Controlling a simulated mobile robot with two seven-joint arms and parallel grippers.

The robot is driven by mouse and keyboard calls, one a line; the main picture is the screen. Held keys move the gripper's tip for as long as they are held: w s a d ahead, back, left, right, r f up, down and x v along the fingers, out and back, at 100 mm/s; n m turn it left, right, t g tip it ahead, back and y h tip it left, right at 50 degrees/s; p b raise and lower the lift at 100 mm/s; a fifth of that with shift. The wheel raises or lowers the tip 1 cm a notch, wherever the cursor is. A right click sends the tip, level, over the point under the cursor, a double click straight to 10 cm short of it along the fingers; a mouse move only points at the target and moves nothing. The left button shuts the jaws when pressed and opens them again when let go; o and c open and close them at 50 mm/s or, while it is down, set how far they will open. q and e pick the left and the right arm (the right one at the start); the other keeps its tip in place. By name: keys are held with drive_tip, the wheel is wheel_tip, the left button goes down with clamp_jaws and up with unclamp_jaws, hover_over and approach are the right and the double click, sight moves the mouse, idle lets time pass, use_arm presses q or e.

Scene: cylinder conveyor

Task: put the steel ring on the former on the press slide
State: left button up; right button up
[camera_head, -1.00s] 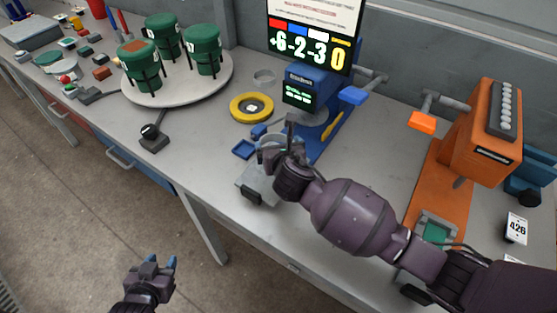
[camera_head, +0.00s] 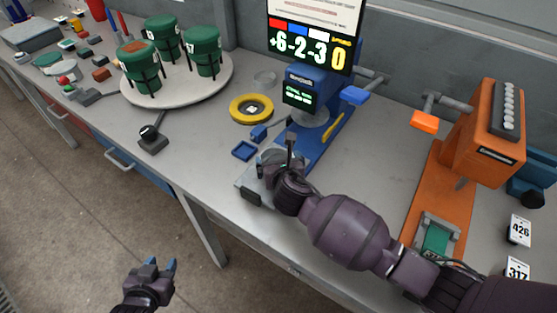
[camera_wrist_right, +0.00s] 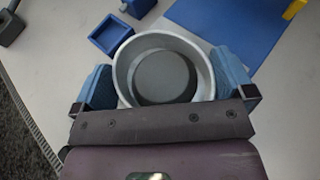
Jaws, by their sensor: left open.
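My right gripper (camera_head: 276,160) is low over the front of the blue press, by the table's front edge. In the right wrist view its two blue fingers (camera_wrist_right: 166,86) press on opposite sides of the steel ring (camera_wrist_right: 123,75). A dark grey round former (camera_wrist_right: 163,78) shows inside the ring's opening. I cannot tell whether the ring is seated around it or still above it. In the head view the gripper hides most of the ring; the grey slide (camera_head: 247,186) shows beside the gripper. My left gripper (camera_head: 160,266) is open and empty, off the table's front.
The blue press (camera_head: 309,88) stands behind, with a small blue tray (camera_head: 244,151) and a yellow roll (camera_head: 251,108) to its left. An orange press (camera_head: 482,130) stands right; bare table lies between.

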drive_tip(key=shift+r, duration=0.15)
drive_tip(key=p+v, duration=0.1)
drive_tip(key=v, duration=1.1)
idle(0.5)
